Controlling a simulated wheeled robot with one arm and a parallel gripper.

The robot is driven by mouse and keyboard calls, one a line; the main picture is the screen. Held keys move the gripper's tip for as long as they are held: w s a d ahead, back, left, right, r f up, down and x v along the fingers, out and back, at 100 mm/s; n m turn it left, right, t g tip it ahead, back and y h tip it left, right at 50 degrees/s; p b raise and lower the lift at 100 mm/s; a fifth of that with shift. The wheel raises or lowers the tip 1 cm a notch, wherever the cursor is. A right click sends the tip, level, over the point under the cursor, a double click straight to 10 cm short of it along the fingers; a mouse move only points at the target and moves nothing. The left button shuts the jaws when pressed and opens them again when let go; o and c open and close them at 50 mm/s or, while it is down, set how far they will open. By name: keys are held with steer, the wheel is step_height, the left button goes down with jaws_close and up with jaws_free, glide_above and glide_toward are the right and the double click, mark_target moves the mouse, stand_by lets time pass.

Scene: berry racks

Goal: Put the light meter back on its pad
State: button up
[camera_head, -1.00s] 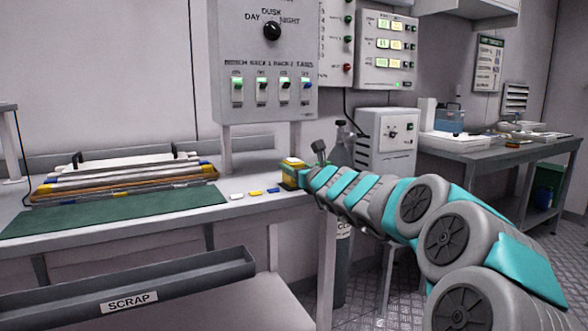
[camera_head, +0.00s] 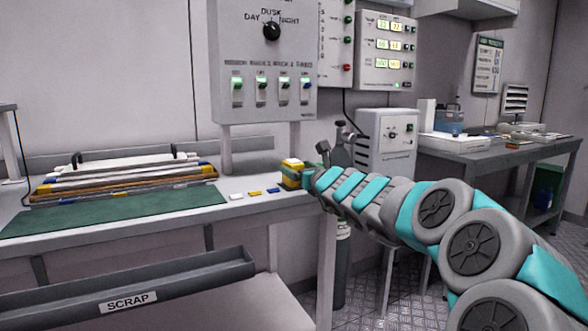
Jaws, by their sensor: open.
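A small yellow block with a pale top (camera_head: 292,164), which looks like the light meter, stands at the right end of the bench. A dark green edge shows around its lower part; I cannot tell whether this is its pad. My gripper (camera_head: 307,178) is at the block's right side, at about bench height. It is open, but its fingers are small and mostly hidden by the wrist. I cannot tell whether they still touch the block.
White, yellow and blue tags (camera_head: 255,193) lie on the bench left of the block. A green mat (camera_head: 110,210) and stacked light bars (camera_head: 125,172) are farther left. A switch panel (camera_head: 265,60) stands above. A scrap trough (camera_head: 130,282) hangs in front.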

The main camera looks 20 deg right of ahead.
steer(key=s, duration=1)
steer(key=shift+d, duration=0.15)
steer(key=s+a+n+g+y, duration=0.35)
steer(key=a+n+y, duration=0.45)
steer(key=a+n, duration=1.05)
steer(key=s+a+f+n+g+y, duration=0.1)
steer(key=s+a+f+n+g, duration=0.3)
steer(key=s+a+f, duration=0.35)
steer(key=s+a+f+n+g, duration=0.4)
steer(key=s+a+f, duration=0.2)
steer(key=a, duration=0.3)
steer(key=s+d+f+n+g+h, duration=0.2)
steer(key=s+f+n+g+h, duration=0.25)
steer(key=s+f, duration=0.6)
steer(key=s+d+f+n+g+h, duration=0.3)
steer(key=s+d+f, duration=0.4)
steer(key=s+d, duration=0.5)
steer(key=shift+s+n+g+h, duration=0.25)
steer(key=shift+n+g+h, duration=0.15)
steer(key=shift+n+h, duration=0.55)
